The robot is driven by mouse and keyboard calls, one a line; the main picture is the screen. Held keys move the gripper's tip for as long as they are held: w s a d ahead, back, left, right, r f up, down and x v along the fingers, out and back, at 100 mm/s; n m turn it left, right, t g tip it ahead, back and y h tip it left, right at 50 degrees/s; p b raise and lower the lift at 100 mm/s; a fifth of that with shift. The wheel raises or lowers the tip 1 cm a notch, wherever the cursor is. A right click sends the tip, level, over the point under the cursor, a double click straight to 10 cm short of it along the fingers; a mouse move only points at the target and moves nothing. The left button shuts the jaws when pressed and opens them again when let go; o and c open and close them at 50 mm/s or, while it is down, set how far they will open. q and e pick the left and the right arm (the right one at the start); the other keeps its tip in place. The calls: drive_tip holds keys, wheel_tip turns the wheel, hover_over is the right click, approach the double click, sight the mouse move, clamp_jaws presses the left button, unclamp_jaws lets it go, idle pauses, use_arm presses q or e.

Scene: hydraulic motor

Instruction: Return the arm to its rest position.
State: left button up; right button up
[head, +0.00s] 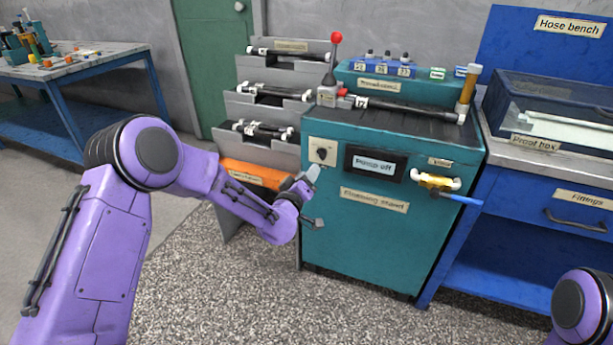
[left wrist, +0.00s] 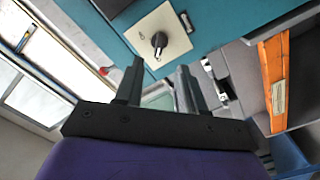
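My purple left arm (head: 185,165) comes in from the left and reaches across to the front left of the teal cabinet. My left gripper (head: 314,198) is just in front of the cabinet's left edge, below the selector knob. In the left wrist view, its two dark fingers (left wrist: 160,78) are apart, with nothing seen held between them. The knob on its cream plate (head: 322,151) also shows in the left wrist view (left wrist: 159,41), beyond the fingertips and apart from them. Part of my right arm (head: 580,305) shows at the lower right; its gripper is out of view.
The teal cabinet (head: 365,245) has a "pump off" display (head: 375,164), a red-knobbed lever (head: 333,62) and a yellow-and-blue valve (head: 440,184). Hose racks (head: 285,152) and an orange tray (head: 250,172) stand left, near my forearm. A blue hose bench (head: 550,215) stands right. Floor (head: 235,300) in front is clear.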

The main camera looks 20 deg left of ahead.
use_arm(q)
drive_tip(key=shift+s, duration=0.55)
drive_tip(key=s+a+f+g+y, duration=0.25)
drive_tip(key=s+f+g, duration=0.65)
drive_tip(key=s+f, duration=1.4)
drive_tip(key=s+a+f+m+g+y, duration=0.1)
drive_tip(key=s+a+f+g, duration=0.2)
drive_tip(key=s, duration=0.8)
drive_tip(key=s+a+f+m+g+y, duration=0.1)
drive_tip(key=s+a+f+g, duration=0.15)
drive_tip(key=s, duration=0.95)
wheel_tip(320, 180, up, 16)
drive_tip(key=p, duration=1.6)
drive_tip(key=shift+w+d+f, duration=0.15)
drive_tip(key=shift+w+f, duration=0.1)
drive_tip(key=shift+w, duration=0.05)
